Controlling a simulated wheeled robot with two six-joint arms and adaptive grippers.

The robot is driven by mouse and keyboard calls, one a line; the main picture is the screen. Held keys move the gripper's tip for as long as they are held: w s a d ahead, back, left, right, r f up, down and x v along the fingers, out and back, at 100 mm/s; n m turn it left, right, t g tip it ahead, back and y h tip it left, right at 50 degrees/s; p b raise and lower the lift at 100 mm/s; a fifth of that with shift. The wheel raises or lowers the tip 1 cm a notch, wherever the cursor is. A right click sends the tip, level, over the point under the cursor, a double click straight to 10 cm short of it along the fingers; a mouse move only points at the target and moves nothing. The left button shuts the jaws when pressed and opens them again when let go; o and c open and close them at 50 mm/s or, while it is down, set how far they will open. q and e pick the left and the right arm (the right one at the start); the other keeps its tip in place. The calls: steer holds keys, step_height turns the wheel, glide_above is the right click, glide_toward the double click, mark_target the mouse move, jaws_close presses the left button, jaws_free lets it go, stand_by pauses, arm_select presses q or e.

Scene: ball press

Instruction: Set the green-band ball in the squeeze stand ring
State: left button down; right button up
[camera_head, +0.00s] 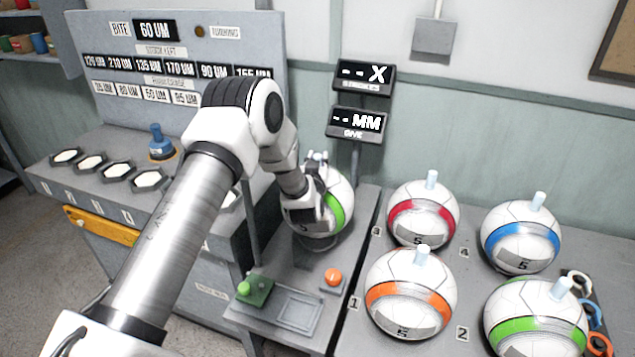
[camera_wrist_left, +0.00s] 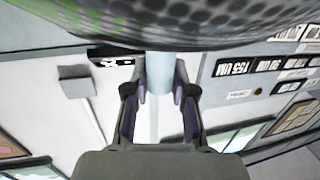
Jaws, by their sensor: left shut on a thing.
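My left gripper (camera_head: 316,165) reaches in from the left and is shut on the pale peg on top of a white ball with a green band (camera_head: 337,210). In the left wrist view the fingers (camera_wrist_left: 160,92) close on the pale blue peg (camera_wrist_left: 159,68), and the ball (camera_wrist_left: 165,22) fills the top edge, dark and close. The ball is over the squeeze stand, with the stand ring (camera_head: 318,244) just under it. I cannot tell whether ball and ring touch. The gripper and arm hide part of the ball. My right gripper is not in view.
Balls with red (camera_head: 422,212), blue (camera_head: 520,237), orange (camera_head: 410,292) and green (camera_head: 536,320) bands stand on the right table. A green button (camera_head: 244,288) and an orange button (camera_head: 333,276) are in front of the stand. Two displays (camera_head: 365,75) rise behind it.

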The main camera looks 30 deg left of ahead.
arm_select(q)
step_height(320, 180, down, 4)
steer(key=shift+p, duration=0.4)
steer(key=shift+w+f, duration=0.1)
steer(key=shift+f+b, duration=0.25)
steer(key=shift+b, duration=0.15)
steer(key=c, duration=1)
jaws_free()
steer(key=shift+o, duration=0.2)
